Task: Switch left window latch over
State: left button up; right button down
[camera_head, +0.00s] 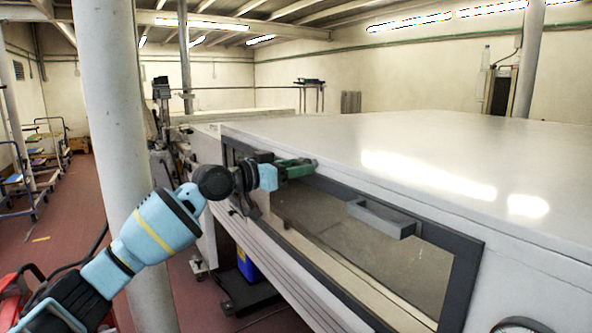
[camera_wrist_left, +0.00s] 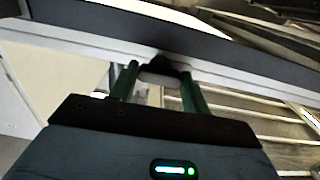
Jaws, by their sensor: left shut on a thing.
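The left window latch (camera_wrist_left: 160,63) is a small dark piece on the window's frame edge, seen at the middle of the left wrist view. My left gripper (camera_wrist_left: 158,72) has its two green fingers on either side of it and is shut on it. In the head view my left gripper (camera_head: 303,168) is at the upper left part of the dark window frame (camera_head: 462,275), where gripper and wrist hide the latch. The window glass (camera_head: 345,232) lies in the long side of the grey tunnel housing (camera_head: 420,135). My right gripper is not in view.
A grey bar handle (camera_head: 382,218) sticks out from the window's upper edge, right of my gripper. A round gauge (camera_head: 515,326) is at the lower right. A thick white column (camera_head: 125,130) stands close by on the left.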

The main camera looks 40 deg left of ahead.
pick_arm(q)
jog(key=shift+o, duration=0.2)
jog(key=shift+c, duration=0.2)
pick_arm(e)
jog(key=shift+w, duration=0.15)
pick_arm(q)
jog(key=o, duration=1)
jog(key=shift+a, duration=0.1)
jog(key=b+v, duration=0.2)
jog(key=v, duration=0.5)
jog(key=shift+s, duration=0.35)
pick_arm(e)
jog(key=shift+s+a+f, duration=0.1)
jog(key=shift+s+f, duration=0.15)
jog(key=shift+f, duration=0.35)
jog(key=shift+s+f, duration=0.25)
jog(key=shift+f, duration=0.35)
pick_arm(q)
jog(key=shift+f, duration=0.1)
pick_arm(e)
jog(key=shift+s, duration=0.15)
